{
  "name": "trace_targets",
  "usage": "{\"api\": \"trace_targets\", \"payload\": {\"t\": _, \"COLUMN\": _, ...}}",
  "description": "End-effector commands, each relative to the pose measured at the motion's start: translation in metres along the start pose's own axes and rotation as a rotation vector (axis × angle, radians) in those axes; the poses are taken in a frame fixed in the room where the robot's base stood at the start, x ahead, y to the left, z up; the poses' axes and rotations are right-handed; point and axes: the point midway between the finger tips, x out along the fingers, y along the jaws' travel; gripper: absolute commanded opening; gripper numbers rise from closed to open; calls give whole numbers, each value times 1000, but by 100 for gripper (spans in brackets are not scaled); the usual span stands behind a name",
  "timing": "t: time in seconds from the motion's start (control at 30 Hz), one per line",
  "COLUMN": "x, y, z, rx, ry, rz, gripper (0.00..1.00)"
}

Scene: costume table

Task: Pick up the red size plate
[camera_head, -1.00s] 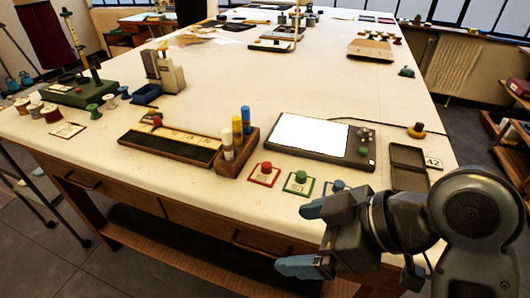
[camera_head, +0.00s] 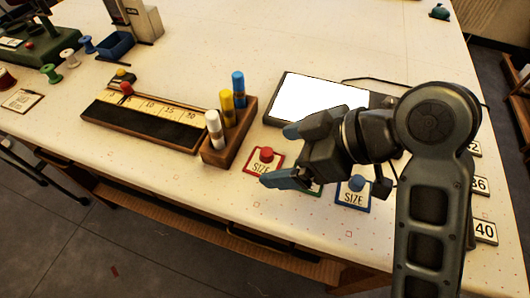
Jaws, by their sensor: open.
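The red size plate (camera_head: 264,161) lies flat near the table's front edge, a square with a red border, a round red knob and the word SIZE. My gripper (camera_head: 276,156) is open, and its two blue-tipped fingers point left at the plate. One fingertip shows above the red knob in the picture and the other below it. I cannot tell how high the fingers are over the plate. The green size plate (camera_head: 314,189) is mostly hidden behind my gripper. The blue size plate (camera_head: 352,193) lies to the right of it.
A wooden holder (camera_head: 216,153) with white, yellow and blue-capped tubes stands just left of the red plate. A ruler board (camera_head: 150,120) lies farther left. A lit tablet (camera_head: 320,98) lies behind my gripper. Number cards (camera_head: 484,232) lie at right. The table front is clear.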

Motion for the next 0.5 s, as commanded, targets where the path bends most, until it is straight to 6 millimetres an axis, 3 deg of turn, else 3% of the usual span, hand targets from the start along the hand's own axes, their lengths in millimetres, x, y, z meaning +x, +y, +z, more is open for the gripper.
{"api": "trace_targets", "payload": {"t": 0.3, "x": 41, "y": 5, "z": 1, "rx": 0, "ry": -2, "rz": -1, "gripper": 94}}
{"api": "trace_targets", "payload": {"t": 0.5, "x": 46, "y": 5, "z": 1, "rx": 0, "ry": 0, "rz": 1, "gripper": 94}}
